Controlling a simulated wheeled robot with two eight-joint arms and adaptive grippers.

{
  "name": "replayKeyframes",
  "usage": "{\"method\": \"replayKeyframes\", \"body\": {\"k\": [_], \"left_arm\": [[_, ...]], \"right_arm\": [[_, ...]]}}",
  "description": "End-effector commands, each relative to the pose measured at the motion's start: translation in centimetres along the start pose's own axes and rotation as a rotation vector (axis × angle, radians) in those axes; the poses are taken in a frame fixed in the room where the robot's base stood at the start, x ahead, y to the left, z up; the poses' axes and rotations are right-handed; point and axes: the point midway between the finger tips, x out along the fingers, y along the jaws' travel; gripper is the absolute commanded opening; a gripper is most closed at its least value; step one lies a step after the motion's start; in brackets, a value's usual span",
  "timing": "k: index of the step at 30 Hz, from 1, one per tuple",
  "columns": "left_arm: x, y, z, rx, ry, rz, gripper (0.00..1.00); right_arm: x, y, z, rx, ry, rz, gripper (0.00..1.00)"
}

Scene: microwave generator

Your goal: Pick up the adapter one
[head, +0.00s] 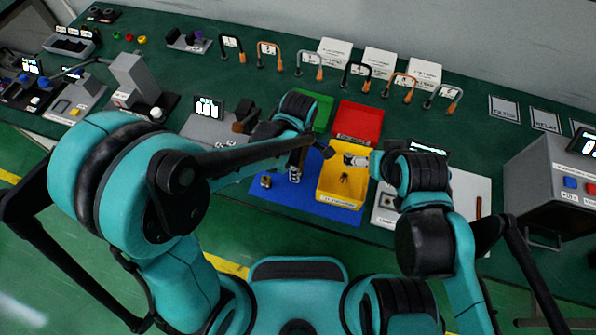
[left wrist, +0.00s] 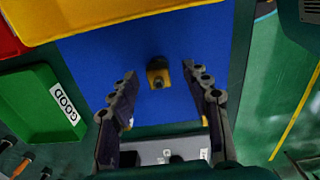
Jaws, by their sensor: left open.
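A small brass-yellow adapter with a dark centre (head: 266,181) stands on the blue mat (head: 320,211). In the left wrist view the adapter (left wrist: 158,73) lies between the lines of my two fingers, near the fingertips. My left gripper (head: 295,170) points down over the blue mat, to the right of the adapter in the head view. Its fingers (left wrist: 158,88) are spread wide with nothing between them; no contact with the adapter shows. My right gripper (head: 352,159) is over the yellow bin's right edge; its jaw opening is unclear. Another small brass-coloured part (head: 344,178) lies in the yellow bin.
The yellow bin (head: 336,197) stands on the mat's right side. The red bin (head: 358,120) and green bin (head: 323,112) stand behind it; the green bin (left wrist: 40,112) is labelled GOOD. A grey device (head: 208,128) stands left of the mat. A grey box (head: 553,180) stands far right.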

Motion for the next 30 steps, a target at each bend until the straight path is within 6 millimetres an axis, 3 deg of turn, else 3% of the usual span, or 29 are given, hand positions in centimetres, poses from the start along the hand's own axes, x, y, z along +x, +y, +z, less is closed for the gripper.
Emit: {"method": "replayKeyframes", "body": {"k": [1, 4, 11, 17, 26, 30], "left_arm": [[1.3, 0.2, -0.1, 0.000, 0.000, 0.000, 0.48], [2.5, 0.1, -0.1, 0.000, 0.000, 0.001, 0.48], [2.6, 0.1, -0.1, 0.000, 0.000, 0.001, 0.48], [2.6, 0.1, -0.1, 0.000, 0.000, 0.001, 0.01], [2.5, 0.1, -0.1, 0.000, 0.000, 0.001, 0.00], [1.2, 0.1, -0.1, 0.000, 0.000, 0.001, 0.00]], "right_arm": [[0.7, 0.0, 0.5, 0.000, 0.000, 0.000, 1.00], [1.0, 0.0, 0.7, 0.000, 0.000, 0.000, 1.00], [0.9, 0.0, 0.7, 0.000, 0.000, 0.000, 1.00], [0.9, 0.0, 0.6, 0.000, 0.000, 0.000, 1.00], [0.9, 0.0, 0.6, 0.000, 0.000, 0.000, 1.00], [0.4, 0.0, 0.3, 0.000, 0.000, 0.000, 1.00]]}}
